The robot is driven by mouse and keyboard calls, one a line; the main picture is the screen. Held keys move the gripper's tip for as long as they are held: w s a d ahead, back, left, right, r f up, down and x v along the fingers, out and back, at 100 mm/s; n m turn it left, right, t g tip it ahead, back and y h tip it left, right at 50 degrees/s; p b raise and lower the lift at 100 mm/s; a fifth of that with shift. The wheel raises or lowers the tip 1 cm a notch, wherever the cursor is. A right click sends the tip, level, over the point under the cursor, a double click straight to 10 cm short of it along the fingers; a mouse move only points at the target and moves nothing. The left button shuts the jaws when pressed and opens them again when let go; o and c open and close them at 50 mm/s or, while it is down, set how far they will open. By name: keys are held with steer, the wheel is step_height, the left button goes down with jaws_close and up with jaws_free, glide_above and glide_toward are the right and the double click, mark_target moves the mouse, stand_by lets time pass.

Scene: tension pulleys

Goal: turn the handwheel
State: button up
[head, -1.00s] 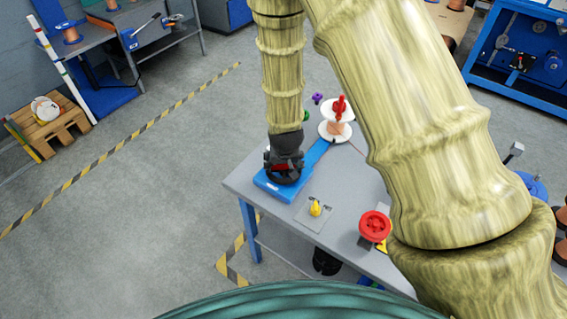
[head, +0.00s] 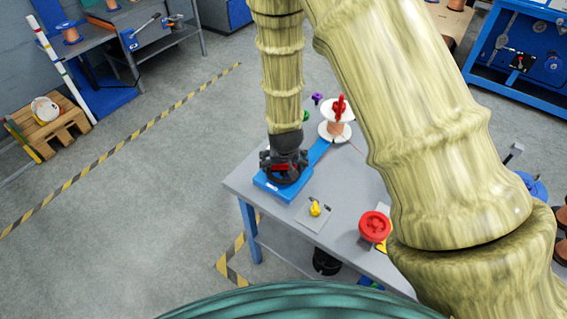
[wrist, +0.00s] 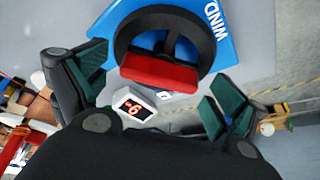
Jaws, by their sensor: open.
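A black handwheel (wrist: 124,38) with a red bar (wrist: 160,72) across its near side sits on a blue base (wrist: 228,40) lettered "WIND". In the head view the handwheel (head: 286,182) is at the table's left end, partly hidden under my gripper (head: 284,163). In the wrist view my gripper (wrist: 158,88) is open. Its green-padded fingers are apart, one to the left of the red bar and one to its lower right. I see no clear contact with the bar. A small white display (wrist: 135,106) with red characters is below the bar.
A spool with white flanges (head: 336,120) stands behind, joined by a blue arm. A yellow knob (head: 315,208) on a grey plate and a red wheel (head: 375,226) are at the front. My arm hides the table's right side.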

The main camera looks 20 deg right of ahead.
steer(key=v, duration=1.2)
stand_by(0.5)
